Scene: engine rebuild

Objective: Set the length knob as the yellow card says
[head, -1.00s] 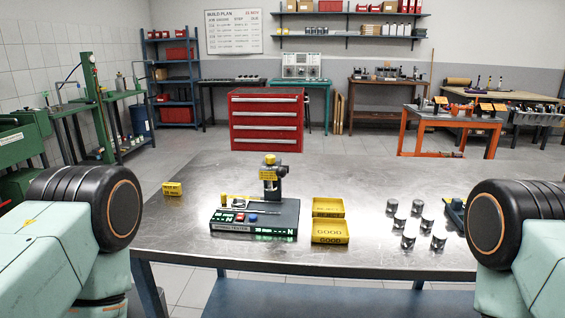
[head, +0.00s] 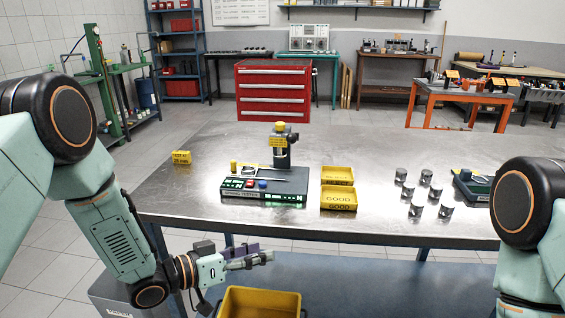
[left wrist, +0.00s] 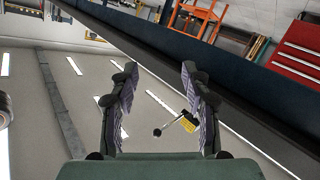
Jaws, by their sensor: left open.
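The yellow card (head: 181,158) stands on the left of the steel table; its print is too small to read surely. The tester (head: 265,184) is a dark box with green displays, a red and a blue button, and a post with a yellow top (head: 280,127). A small yellow knob (head: 234,167) stands at its left rear; I cannot tell which part is the length knob. My left gripper (head: 262,258) is open and empty, below and in front of the table's front edge. It also shows in the left wrist view (left wrist: 158,95). My right gripper is out of view.
Two yellow trays (head: 338,199) sit right of the tester. Several metal cylinders (head: 417,211) stand farther right, near a dark green device (head: 473,187). A yellow bin (head: 258,301) is low beneath my left gripper. The table (head: 190,200) is clear between card and tester.

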